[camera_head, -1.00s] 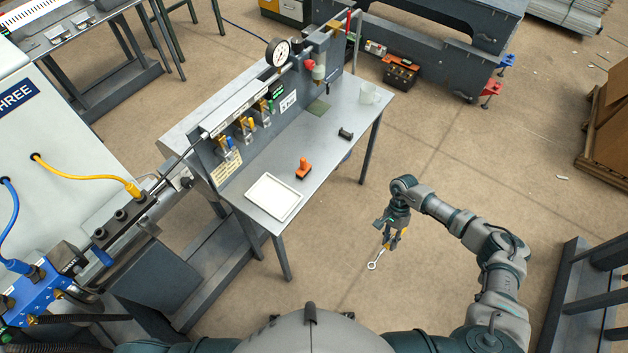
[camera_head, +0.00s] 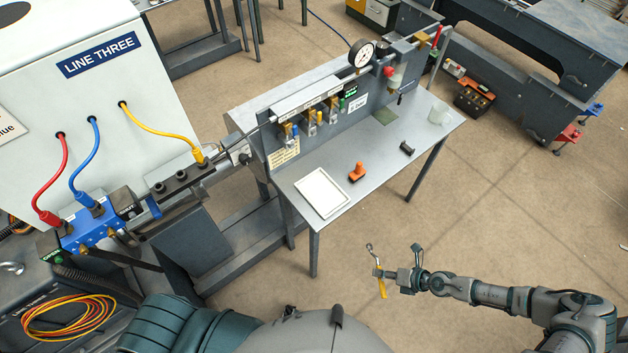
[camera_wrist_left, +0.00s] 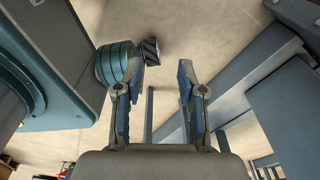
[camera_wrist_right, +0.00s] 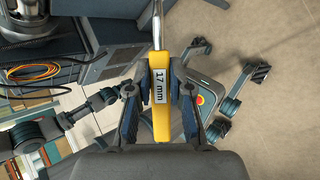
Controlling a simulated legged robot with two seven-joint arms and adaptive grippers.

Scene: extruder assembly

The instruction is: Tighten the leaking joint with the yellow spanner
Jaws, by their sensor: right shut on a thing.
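The yellow spanner (camera_head: 382,288) is in my right gripper (camera_head: 384,274), over open floor to the right of the bench. In the right wrist view its yellow handle (camera_wrist_right: 161,117) reads "17 mm", lies between the closed fingers, and its metal shaft points away from me. My left gripper (camera_wrist_left: 168,70) is open and empty in the left wrist view; it is hidden in the head view. The bench panel (camera_head: 330,130) carries a gauge (camera_head: 361,54) and several valves. No leak is visible, so I cannot tell which joint it is.
A coiled orange cable (camera_head: 68,317) lies at lower left.

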